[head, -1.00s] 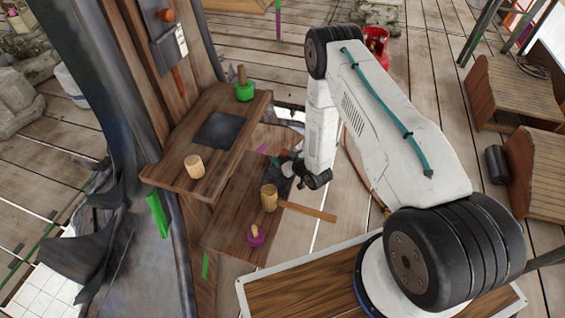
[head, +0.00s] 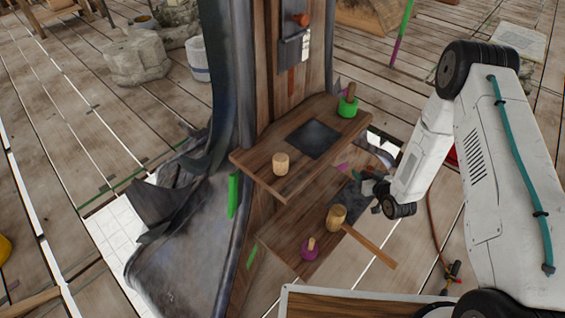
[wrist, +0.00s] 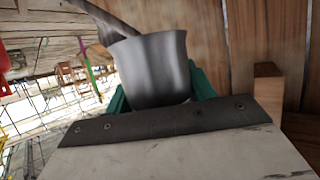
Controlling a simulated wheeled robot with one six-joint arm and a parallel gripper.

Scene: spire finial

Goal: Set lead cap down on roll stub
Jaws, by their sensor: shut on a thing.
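The lead cap (wrist: 150,70) is a grey, cup-like piece in the wrist view, held between the teal fingers of my gripper (wrist: 160,95). In the head view my gripper (head: 372,184) is low by the right part of the lower shelf, and the cap is too small and hidden to make out there. A short pale wooden cylinder (head: 281,164) stands upright on the upper shelf, left of my gripper and apart from it. It may be the roll stub, but I cannot tell for sure.
The upper shelf (head: 262,158) also holds a dark square plate (head: 313,139) and a green-based tool (head: 347,106). The lower shelf (head: 283,238) holds a mallet (head: 336,217), its handle past the edge, and a purple-based tool (head: 310,250). A hose (head: 434,238) hangs at right.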

